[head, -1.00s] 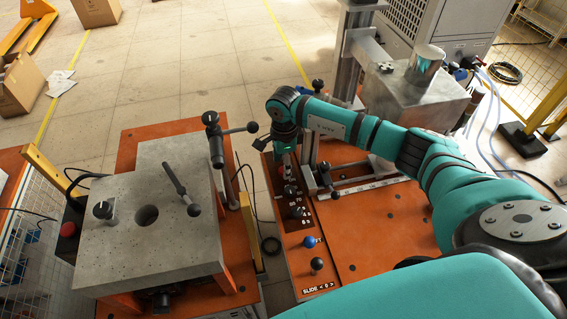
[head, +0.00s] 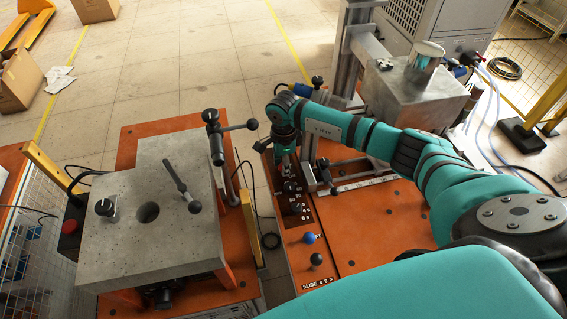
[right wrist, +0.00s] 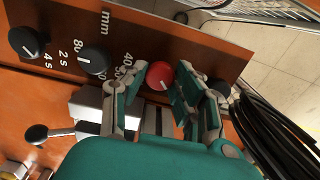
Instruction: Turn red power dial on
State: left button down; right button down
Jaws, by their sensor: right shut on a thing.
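My left gripper is in neither view.
Two black dials (right wrist: 92,60) (right wrist: 27,41) sit left of the red one on the panel. Black cables (right wrist: 275,125) run at the right. In the head view a blue knob (head: 309,238) and a black knob (head: 316,259) stand nearer, and a grey block table (head: 150,250) is at left.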

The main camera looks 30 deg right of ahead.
jog(key=m+b, duration=0.2)
jog(key=m, duration=0.1)
jog(key=m+b, duration=0.2)
jog(key=m, duration=0.3)
jog(key=shift+m+b, duration=0.3)
jog(key=shift+m, duration=0.1)
jog(key=m+b, duration=0.1)
jog(key=m, duration=0.3)
jog(key=shift+w+b, duration=0.1)
jog(key=shift+b, duration=0.2)
jog(key=shift+r+m+b, duration=0.1)
jog(key=shift+m+b, duration=0.4)
jog(key=shift+m, duration=2)
jog(key=c, duration=1)
grip_release()
